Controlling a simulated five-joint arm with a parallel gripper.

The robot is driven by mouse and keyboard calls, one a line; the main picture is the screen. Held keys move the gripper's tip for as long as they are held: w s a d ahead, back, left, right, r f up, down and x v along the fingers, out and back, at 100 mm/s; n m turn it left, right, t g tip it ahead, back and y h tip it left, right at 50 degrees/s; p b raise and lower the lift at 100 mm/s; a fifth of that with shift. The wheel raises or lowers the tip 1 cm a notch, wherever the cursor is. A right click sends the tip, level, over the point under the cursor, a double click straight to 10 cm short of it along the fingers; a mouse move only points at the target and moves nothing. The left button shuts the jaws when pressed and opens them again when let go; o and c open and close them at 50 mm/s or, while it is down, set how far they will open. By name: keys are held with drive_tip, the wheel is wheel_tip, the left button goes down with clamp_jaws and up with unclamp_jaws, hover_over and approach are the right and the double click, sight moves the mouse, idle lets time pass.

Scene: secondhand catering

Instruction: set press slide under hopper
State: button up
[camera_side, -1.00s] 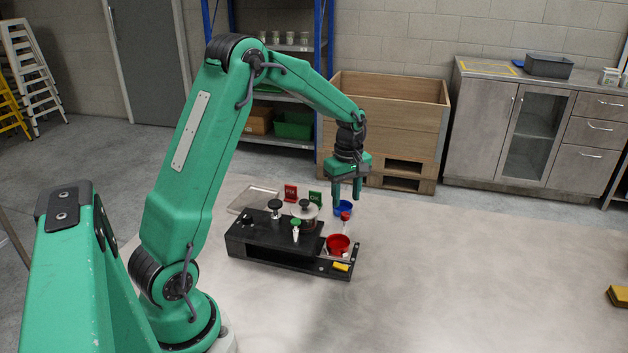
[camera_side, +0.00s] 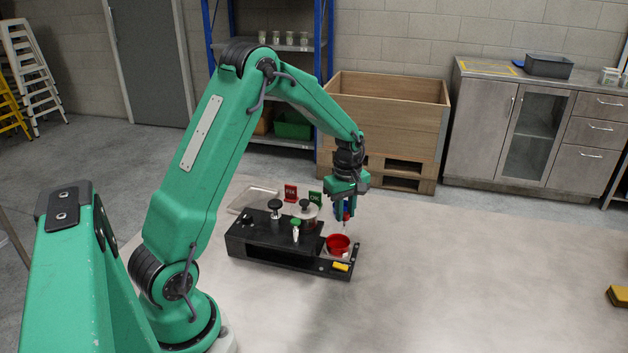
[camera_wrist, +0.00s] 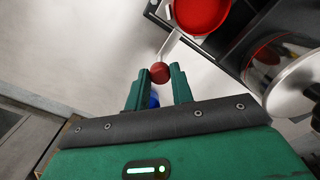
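The black press body (camera_side: 265,258) sits on the pale work surface. A red cup (camera_side: 338,243) is at its right end, on the slide part; the cup also shows at the top of the wrist view (camera_wrist: 203,12). A pale rod ending in a red knob (camera_wrist: 159,73) extends from beside the cup. My gripper (camera_side: 345,212) is low over the knob. In the wrist view, its open fingers (camera_wrist: 160,72) stand on either side of the knob, with small gaps visible. A clear round vessel with a black knob (camera_side: 305,204), perhaps the hopper, stands left of the cup.
A black-knobbed post (camera_side: 275,205) and a green-topped piece (camera_side: 296,222) stand on the press. Red (camera_side: 291,193) and green (camera_side: 315,198) signs stand behind. A blue bowl (camera_wrist: 155,101) is partly hidden by my fingers. A yellow piece (camera_side: 341,267) marks the front right.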

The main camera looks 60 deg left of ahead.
drive_tip(key=shift+s+a, duration=3)
drive_tip(key=shift+a, duration=0.05)
clamp_jaws()
drive_tip(key=o, duration=1)
unclamp_jaws()
drive_tip(key=shift+c, duration=0.2)
wheel_tip(320, 180, up, 8)
drive_tip(key=shift+d, duration=0.1)
